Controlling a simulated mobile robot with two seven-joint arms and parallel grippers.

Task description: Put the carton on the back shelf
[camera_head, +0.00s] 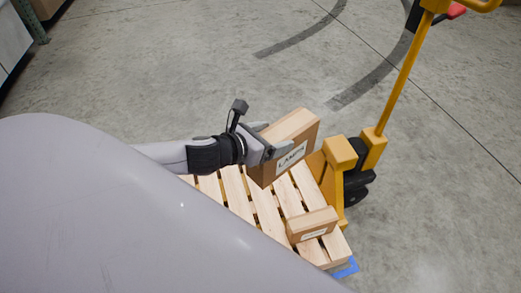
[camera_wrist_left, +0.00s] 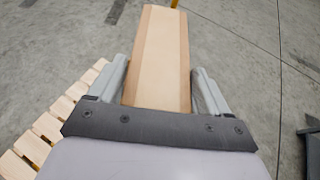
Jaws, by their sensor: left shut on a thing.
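The carton (camera_head: 291,127) is a brown cardboard box with a white label reading LAMPS. My left gripper (camera_head: 277,149) is shut on it and holds it over the wooden pallet (camera_head: 232,190). In the left wrist view the carton (camera_wrist_left: 162,60) stands between the two fingers of the left gripper (camera_wrist_left: 158,85). A smaller brown carton (camera_head: 312,223) with a white label lies on the pallet near its front corner. My right gripper is not in view. No back shelf can be made out for certain.
A yellow pallet jack (camera_head: 372,140) with an upright handle stands at the pallet's right end. A green rack post (camera_head: 32,22) and part of a box show at the top left. Blue tape (camera_head: 345,268) marks the floor by the pallet corner. The concrete floor behind is clear.

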